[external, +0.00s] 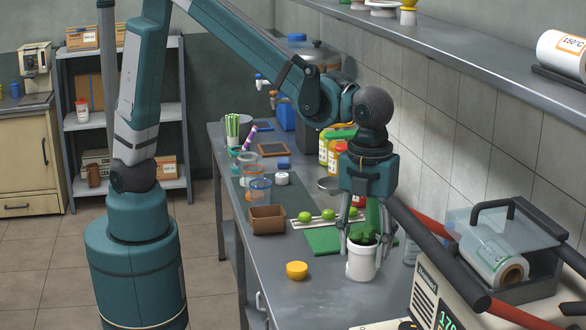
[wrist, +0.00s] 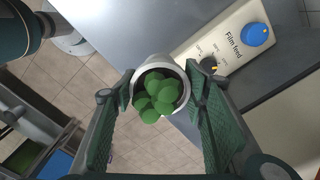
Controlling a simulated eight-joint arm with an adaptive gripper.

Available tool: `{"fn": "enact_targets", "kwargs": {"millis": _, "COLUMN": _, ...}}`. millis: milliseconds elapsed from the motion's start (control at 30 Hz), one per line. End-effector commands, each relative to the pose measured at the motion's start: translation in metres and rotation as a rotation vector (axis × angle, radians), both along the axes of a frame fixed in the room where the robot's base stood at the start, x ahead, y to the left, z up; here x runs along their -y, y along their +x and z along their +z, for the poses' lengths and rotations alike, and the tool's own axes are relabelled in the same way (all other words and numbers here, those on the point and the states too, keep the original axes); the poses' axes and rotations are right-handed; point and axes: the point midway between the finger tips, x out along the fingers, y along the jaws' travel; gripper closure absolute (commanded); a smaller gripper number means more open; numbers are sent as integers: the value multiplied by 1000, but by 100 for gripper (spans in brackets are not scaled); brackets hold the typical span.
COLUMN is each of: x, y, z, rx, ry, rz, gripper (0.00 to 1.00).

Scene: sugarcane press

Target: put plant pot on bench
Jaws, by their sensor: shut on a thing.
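The plant pot (external: 361,264) is white with green leaves, and it looks upright in the external view. My gripper (external: 363,243) points down with its fingers closed on both sides of the pot. In the wrist view the pot (wrist: 145,73) sits between the two green-padded fingers of my gripper (wrist: 159,80), with the leaves facing the camera. The grey metal bench (external: 262,292) runs along the tiled wall. The pot overlaps the bench in the external view, but floor tiles show behind it in the wrist view. I cannot tell whether its base touches anything.
A film-feed machine (external: 440,285) with a blue knob (wrist: 256,34) stands close by on the right. Bare bench shows near the yellow cup.

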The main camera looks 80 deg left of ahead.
Motion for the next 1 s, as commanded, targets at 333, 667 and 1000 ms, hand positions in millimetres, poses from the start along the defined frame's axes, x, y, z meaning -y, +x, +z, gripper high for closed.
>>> {"fn": "enact_targets", "kwargs": {"millis": 333, "x": -27, "y": 44, "z": -48, "rx": 0, "ry": 0, "rz": -318, "gripper": 74}}
{"fn": "enact_targets", "kwargs": {"millis": 667, "x": -52, "y": 73, "z": -88, "rx": 0, "ry": 0, "rz": -593, "gripper": 74}}
{"fn": "enact_targets", "kwargs": {"millis": 1000, "x": -63, "y": 82, "z": -104, "rx": 0, "ry": 0, "rz": -702, "gripper": 74}}
